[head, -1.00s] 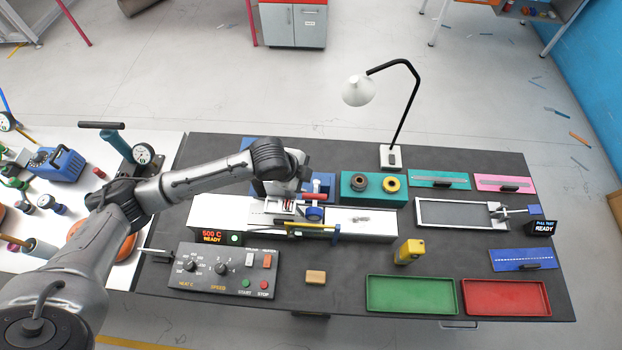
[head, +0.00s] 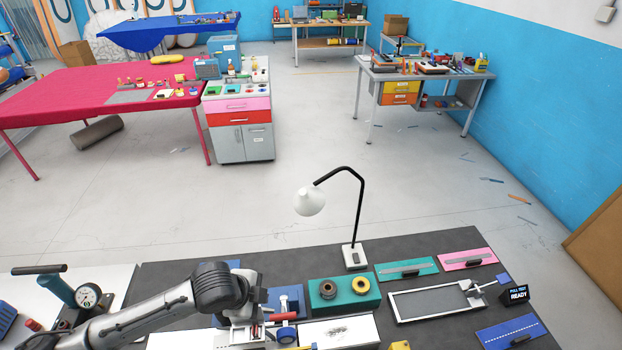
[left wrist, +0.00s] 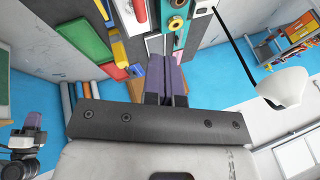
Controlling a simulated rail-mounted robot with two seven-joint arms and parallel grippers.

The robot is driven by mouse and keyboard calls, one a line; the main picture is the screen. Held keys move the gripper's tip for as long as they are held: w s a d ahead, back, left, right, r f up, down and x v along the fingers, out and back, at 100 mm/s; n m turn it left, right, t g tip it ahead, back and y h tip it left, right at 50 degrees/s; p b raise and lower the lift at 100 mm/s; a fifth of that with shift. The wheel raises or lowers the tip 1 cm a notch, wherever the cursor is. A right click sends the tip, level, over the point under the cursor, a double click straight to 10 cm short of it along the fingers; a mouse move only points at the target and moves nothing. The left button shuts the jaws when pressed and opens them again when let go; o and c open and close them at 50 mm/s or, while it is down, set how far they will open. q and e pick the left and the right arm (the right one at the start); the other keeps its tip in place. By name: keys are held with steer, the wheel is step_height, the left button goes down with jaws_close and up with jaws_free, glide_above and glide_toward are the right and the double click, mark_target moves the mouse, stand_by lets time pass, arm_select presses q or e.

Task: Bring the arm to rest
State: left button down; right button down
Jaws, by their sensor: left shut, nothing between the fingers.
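My left arm comes in from the lower left in the head view, over the dark workbench (head: 420,318). Its left gripper (head: 245,338) is at the bottom edge by the white machine (head: 340,334), its fingertips hard to see there. In the left wrist view the purple-grey fingers of the left gripper (left wrist: 167,78) are together, with nothing between them. They point toward the bench items and look clear of them, though the gap is hard to judge. What looks like my right gripper (left wrist: 32,124) is small at the lower left of that view; its opening cannot be made out.
A white lamp (head: 310,201) stands behind the arm, near a teal block with two rings (head: 343,291). A framed tray (head: 430,302) and coloured plates lie to the right. A white table (head: 104,283) adjoins at left. Open floor lies behind the bench.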

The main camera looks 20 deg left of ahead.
arm_select(q)
step_height(320, 180, up, 12)
steer(key=n+t+y+p, duration=0.25)
steer(key=n+t, duration=0.35)
steer(key=n, duration=0.3)
steer(key=s+f+n+g+p, duration=0.1)
steer(key=s+f, duration=0.3)
steer(key=s, duration=0.5)
steer(key=s+f+n+g+p, duration=0.2)
steer(key=s+f+g+p, duration=0.1)
steer(key=s, duration=0.5)
steer(key=s+d+f+n+g+p, duration=0.1)
steer(key=s+f+n+g, duration=0.1)
steer(key=s+f, duration=0.5)
steer(key=s+g, duration=0.1)
steer(key=s, duration=0.1)
steer(key=shift+s+p, duration=0.35)
steer(key=shift+p, duration=0.05)
